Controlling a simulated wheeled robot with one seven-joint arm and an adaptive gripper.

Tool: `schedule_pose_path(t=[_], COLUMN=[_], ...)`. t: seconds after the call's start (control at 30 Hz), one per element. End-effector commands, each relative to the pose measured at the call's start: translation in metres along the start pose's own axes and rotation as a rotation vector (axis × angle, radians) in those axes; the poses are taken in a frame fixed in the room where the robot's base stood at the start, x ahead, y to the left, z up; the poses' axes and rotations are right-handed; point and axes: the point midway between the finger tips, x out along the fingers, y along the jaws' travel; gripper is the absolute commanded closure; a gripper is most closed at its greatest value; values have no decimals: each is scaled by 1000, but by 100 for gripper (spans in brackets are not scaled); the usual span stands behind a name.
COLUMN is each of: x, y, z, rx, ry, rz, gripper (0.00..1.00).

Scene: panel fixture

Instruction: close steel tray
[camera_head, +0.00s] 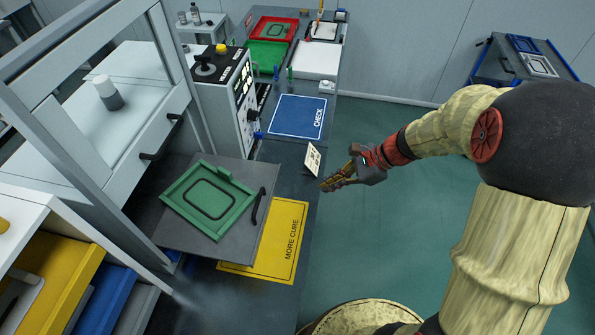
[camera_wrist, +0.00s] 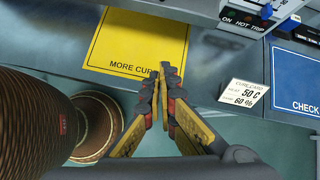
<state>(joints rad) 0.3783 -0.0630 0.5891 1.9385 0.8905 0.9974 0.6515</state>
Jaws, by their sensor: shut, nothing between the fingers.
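The steel tray (camera_head: 172,232) is a flat grey plate. It juts out from below the white cabinet at left, over the bench. A green frame (camera_head: 208,198) with a dark rounded outline lies on it. A black bar handle (camera_head: 258,206) stands at the tray's right edge. My gripper (camera_head: 326,186) is right of the handle and apart from it, past the bench edge in the picture. In the wrist view my gripper (camera_wrist: 165,78) has its fingertips together, with nothing held. I cannot make out the handle in the wrist view.
A yellow MORE CURE mat (camera_head: 284,242) lies partly below the tray. A small white cure card (camera_head: 313,159) stands near my gripper. A blue CHECK mat (camera_head: 297,116) and a control box (camera_head: 226,92) are farther back. Open green floor (camera_head: 400,240) lies right of the bench.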

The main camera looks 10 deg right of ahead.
Motion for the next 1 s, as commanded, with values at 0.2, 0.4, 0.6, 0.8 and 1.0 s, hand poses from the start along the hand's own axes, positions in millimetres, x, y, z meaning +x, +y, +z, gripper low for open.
schedule_pose_path(t=[0.2,0.4,0.6,0.8,1.0], x=[-6,5,40,80,106], y=[-25,-25,-26,-29,-35], z=[19,19,21,22,37], rx=[218,246,243,241,238], ry=[-66,-65,-64,-63,-64], rz=[-63,-59,-56,-57,-60], gripper=[100,100,100,100,100])
